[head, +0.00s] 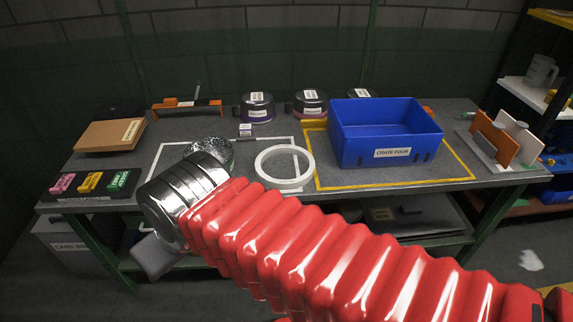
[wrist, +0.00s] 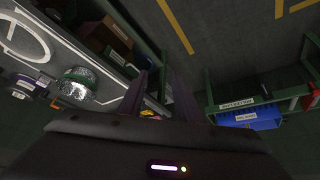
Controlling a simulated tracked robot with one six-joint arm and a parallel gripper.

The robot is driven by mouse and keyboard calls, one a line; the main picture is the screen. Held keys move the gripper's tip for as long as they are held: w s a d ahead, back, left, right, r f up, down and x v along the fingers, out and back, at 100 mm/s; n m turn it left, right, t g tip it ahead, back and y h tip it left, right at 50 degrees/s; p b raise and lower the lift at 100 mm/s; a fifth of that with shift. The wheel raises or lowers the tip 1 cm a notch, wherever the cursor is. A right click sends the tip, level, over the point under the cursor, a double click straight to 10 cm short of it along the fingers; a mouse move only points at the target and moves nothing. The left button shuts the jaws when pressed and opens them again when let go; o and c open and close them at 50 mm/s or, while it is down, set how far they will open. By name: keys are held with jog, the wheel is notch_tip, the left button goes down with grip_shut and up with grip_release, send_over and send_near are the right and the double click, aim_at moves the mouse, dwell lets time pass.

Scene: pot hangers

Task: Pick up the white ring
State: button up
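The white ring (head: 285,184) lies flat on the grey workbench in the head view, partly over the white outline and left of the blue crate. Part of it shows at the upper left of the wrist view (wrist: 47,50). My gripper (wrist: 158,75) shows in the wrist view with its two dark fingers apart and nothing visible between them. It points past the bench toward the floor, well away from the ring. In the head view my arm crosses in front of the bench, and its end is left of the ring.
A blue crate (head: 375,137) stands right of the ring. A silvery, crinkled round item (head: 217,147) sits to its left, partly behind my arm. Several dark lidded pots (head: 257,107) stand at the back. Coloured labelled blocks (head: 90,181) are at the left end.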

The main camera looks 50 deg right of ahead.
jog(key=shift+o, duration=0.4)
jog(key=shift+o, duration=1.1)
jog(key=w+d+m+h, duration=0.1)
jog(key=w+d, duration=0.3)
jog(key=d, duration=0.3)
jog(key=w+d+f+m+t+h, duration=0.1)
jog(key=w+d+h, duration=0.1)
jog(key=w+d, duration=0.2)
jog(key=d, duration=0.3)
jog(key=shift+w+d+f+h, duration=0.15)
jog(key=shift+w+h, duration=0.15)
jog(key=shift+w, duration=0.05)
jog(key=w+d+f+t+h, duration=0.1)
jog(key=w+d+f, duration=0.1)
jog(key=d, duration=0.5)
jog(key=w+d+f+h, duration=0.1)
jog(key=w+d+f, duration=0.1)
jog(key=d, duration=0.6)
jog(key=s+d+f+t, duration=0.1)
jog(key=d+f+t, duration=0.1)
jog(key=d+f, duration=0.6)
jog(key=t+y, duration=0.2)
jog(key=y, duration=0.1)
send_near(272, 183)
notch_tip(272, 183, up, 2)
jog(key=shift+r+m, duration=0.1)
jog(key=shift+m, duration=0.3)
jog(key=shift+w, duration=0.15)
jog(key=shift+x, duration=4.2)
